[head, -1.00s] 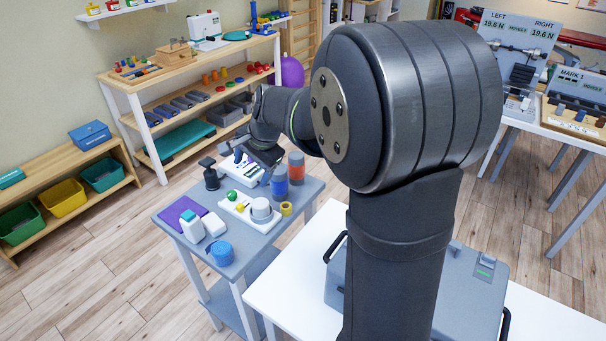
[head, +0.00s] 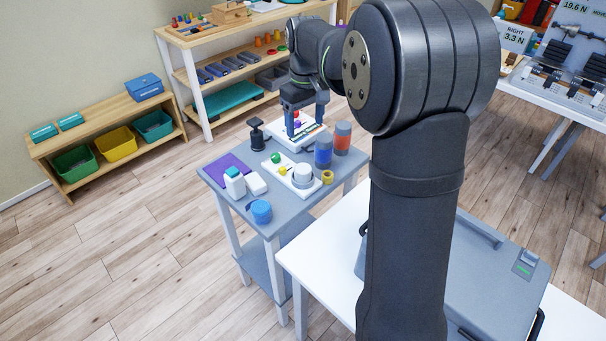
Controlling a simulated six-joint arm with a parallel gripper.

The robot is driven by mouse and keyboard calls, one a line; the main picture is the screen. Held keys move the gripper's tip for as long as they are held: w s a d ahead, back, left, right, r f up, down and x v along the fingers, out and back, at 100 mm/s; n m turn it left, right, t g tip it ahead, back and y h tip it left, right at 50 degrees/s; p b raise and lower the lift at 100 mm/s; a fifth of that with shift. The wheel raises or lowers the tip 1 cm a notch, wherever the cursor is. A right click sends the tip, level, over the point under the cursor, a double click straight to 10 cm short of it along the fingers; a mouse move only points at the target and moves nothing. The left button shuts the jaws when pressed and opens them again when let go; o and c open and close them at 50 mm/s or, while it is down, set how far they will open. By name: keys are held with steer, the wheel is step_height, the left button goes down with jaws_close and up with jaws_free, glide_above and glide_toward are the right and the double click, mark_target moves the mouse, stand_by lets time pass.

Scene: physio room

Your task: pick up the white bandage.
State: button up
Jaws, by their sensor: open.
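A short white roll, which looks like the white bandage (head: 302,174), stands on a white tray (head: 313,187) on the small grey table. Beside it on the tray are a green ball (head: 276,157) and a small yellow piece (head: 283,170). My gripper (head: 305,132) points down with its fingers apart and nothing visible between them. It is over the white board (head: 281,138) at the back of the table, behind the bandage. How high its tips are above the board is hard to tell.
A blue bottle (head: 323,153) and a red bottle (head: 342,138) stand right of the gripper. A yellow ring (head: 327,177) lies right of the bandage. A white bottle (head: 235,185), white block (head: 257,184), blue roll (head: 261,212) and black-topped item (head: 257,135) stand leftward.

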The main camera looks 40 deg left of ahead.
glide_above(303, 168)
steer(key=f, duration=1.1)
steer(key=shift+s+d+f, duration=0.1)
steer(key=shift+d+f, duration=0.2)
steer(key=shift+d, duration=0.1)
steer(key=shift+a+f, duration=0.2)
steer(key=shift+f, duration=1.15)
steer(key=shift+a+f, duration=0.15)
steer(key=shift+f, duration=1.15)
steer(key=c, duration=1.1)
steer(key=shift+o, duration=0.2)
steer(key=shift+r, duration=0.1)
